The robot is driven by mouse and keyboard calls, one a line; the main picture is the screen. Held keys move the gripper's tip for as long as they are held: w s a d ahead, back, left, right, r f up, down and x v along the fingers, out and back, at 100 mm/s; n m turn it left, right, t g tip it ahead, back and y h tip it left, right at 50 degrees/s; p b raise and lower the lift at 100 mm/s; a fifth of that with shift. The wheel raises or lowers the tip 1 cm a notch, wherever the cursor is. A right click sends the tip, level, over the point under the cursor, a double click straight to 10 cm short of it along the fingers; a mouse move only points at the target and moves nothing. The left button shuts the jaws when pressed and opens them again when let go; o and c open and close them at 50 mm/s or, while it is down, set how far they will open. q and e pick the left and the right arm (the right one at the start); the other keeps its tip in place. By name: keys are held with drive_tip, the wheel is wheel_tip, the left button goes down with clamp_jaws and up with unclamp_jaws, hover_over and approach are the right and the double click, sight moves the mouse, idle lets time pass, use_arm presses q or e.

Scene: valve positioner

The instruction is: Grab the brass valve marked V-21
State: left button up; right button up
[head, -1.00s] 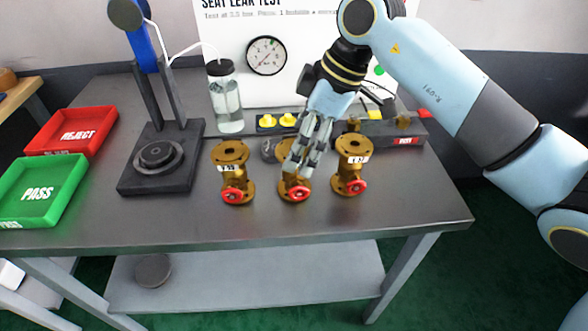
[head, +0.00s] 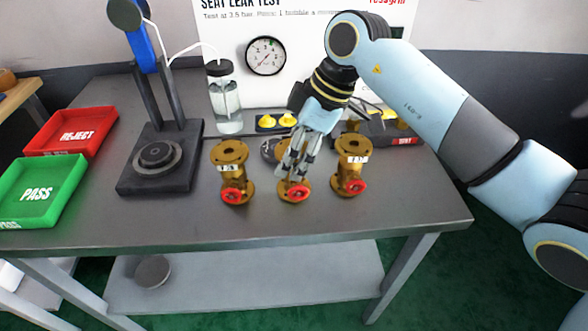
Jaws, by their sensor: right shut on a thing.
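Three brass valves with red handwheels stand in a row on the grey table. The left valve (head: 231,173) and the right valve (head: 351,167) each carry a white tag, too small to read surely. The middle valve (head: 295,190) stands between them, its upper part and any tag hidden by my right gripper (head: 293,171). My right gripper points down over the middle valve and is shut on it. The valve looks upright and at table level. I cannot tell which valve is marked V-21. My left gripper is not in view.
A green PASS tray (head: 38,192) and a red REJECT tray (head: 72,131) lie at the left. The table front (head: 290,226) is clear.

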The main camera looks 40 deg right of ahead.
drive_tip(key=c, duration=0.3)
